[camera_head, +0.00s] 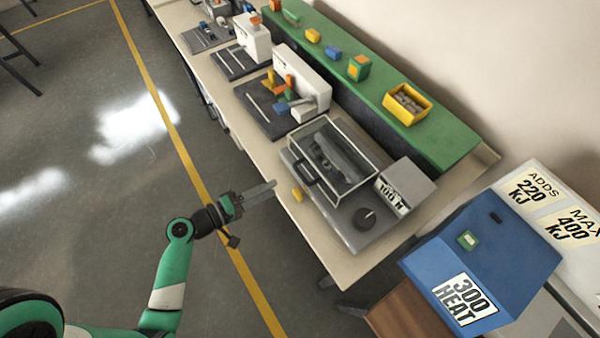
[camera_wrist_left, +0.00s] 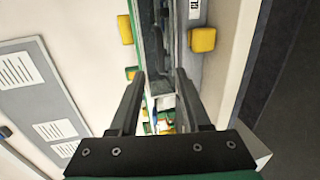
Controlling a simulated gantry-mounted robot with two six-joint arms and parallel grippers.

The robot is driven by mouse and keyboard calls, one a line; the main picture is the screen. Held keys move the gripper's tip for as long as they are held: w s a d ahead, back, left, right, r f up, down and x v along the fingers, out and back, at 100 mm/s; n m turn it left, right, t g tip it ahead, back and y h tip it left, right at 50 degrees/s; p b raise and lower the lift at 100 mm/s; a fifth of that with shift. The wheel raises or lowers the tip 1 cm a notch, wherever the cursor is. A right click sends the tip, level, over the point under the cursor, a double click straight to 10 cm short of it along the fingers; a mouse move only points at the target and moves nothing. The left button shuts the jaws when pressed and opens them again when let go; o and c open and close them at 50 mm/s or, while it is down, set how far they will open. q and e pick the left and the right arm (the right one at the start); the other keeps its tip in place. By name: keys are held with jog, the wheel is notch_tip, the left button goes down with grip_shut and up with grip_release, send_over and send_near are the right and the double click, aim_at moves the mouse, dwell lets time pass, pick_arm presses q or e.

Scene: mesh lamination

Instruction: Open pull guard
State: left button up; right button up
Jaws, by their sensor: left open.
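The pull guard (camera_head: 345,185) is a clear box with a thin frame on a grey machine base at the table's near end. It looks closed over dark machine parts. A dark handle (camera_head: 303,172) is on its left side. My left gripper (camera_head: 266,187) is open and empty, off the table's left edge, apart from the handle and pointing toward the machine. Its two dark fingers (camera_wrist_left: 158,82) show spread in the wrist view. I cannot surely pick out the guard or handle there. My right gripper is not in view.
A small yellow block (camera_head: 298,195) lies at the machine's left edge. A black knob (camera_head: 364,218) and a box marked 100 N (camera_head: 408,186) are on the same base. More machines line the table beyond. A blue box (camera_head: 485,262) stands at the right.

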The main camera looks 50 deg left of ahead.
aim_at(301, 174)
pick_arm(q)
jog(key=b+x, duration=0.3)
jog(key=x, duration=0.8)
jog(key=shift+w+d+f+b, duration=0.15)
jog(key=shift+w+b, duration=0.1)
jog(key=shift+b, duration=0.15)
jog(key=shift+c, duration=0.2)
grip_shut()
dwell(0.6)
